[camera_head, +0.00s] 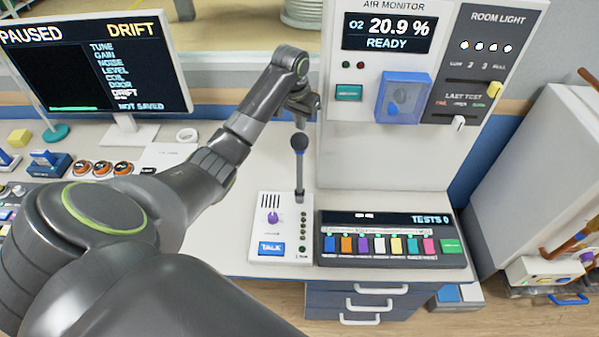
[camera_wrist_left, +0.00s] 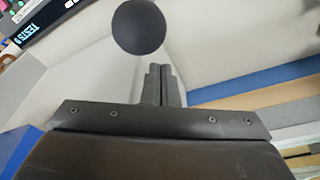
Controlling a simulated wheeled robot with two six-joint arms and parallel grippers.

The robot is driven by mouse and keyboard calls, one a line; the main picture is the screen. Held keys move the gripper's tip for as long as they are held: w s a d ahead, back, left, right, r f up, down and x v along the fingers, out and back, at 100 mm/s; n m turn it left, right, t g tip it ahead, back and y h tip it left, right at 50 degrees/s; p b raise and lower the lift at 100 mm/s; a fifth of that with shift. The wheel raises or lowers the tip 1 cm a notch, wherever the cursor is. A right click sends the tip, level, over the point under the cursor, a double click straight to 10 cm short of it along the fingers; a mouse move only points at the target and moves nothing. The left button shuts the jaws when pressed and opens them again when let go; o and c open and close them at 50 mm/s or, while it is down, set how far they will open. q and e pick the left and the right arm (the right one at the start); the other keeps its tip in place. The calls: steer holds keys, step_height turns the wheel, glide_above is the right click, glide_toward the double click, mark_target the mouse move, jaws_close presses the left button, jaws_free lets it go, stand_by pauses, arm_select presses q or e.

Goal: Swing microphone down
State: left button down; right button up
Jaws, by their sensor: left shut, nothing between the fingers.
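The microphone (camera_head: 299,143) has a dark round head on a thin dark stem. It stands upright on the back of the white talk box (camera_head: 284,207), which carries a blue TALK button. In the left wrist view the round black microphone head (camera_wrist_left: 138,27) is just beyond the fingertips. My left gripper (camera_head: 300,112) is above and behind the microphone head in the head view. Its fingers also show in the left wrist view (camera_wrist_left: 159,75), shut together and empty. Whether they touch the microphone cannot be told. My right gripper is not in view.
A panel of coloured keys (camera_head: 390,240) lies right of the talk box. The air monitor (camera_head: 390,145) with a blue clear cover (camera_head: 403,97) rises behind it. A screen (camera_head: 95,65) stands at the left. Drawers (camera_head: 362,304) are below the desk's front edge.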

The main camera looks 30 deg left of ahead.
mark_target(298, 140)
arm_select(q)
steer(key=shift+f, duration=0.2)
steer(key=shift+f, duration=1.55)
steer(key=shift+s+d+p, duration=0.25)
steer(key=shift+s+p, duration=0.1)
steer(key=shift+p, duration=0.3)
steer(key=shift+s+d+f+p, duration=0.1)
steer(key=shift+s+d+p, duration=0.3)
steer(key=shift+s+p, duration=0.3)
steer(key=shift+s+d+f+p, duration=0.1)
steer(key=shift+s+d+p, duration=0.25)
steer(key=shift+s+p, duration=0.3)
steer(key=shift+s+d+f+p, duration=0.1)
steer(key=shift+s+d+p, duration=0.3)
steer(key=shift+s+p, duration=0.3)
steer(key=shift+w, duration=0.1)
steer(key=shift+d+f, duration=0.1)
steer(key=shift+s+d+f, duration=0.3)
steer(key=shift+s+d, duration=0.1)
steer(key=shift+s, duration=0.3)
steer(key=shift+s+d+f, duration=0.25)
steer(key=shift+s+d, duration=0.2)
steer(key=shift+s, duration=0.25)
steer(key=shift+s+d+f, duration=0.3)
steer(key=shift+s+d, duration=0.1)
steer(key=shift+s, duration=0.3)
steer(key=shift+f, duration=0.1)
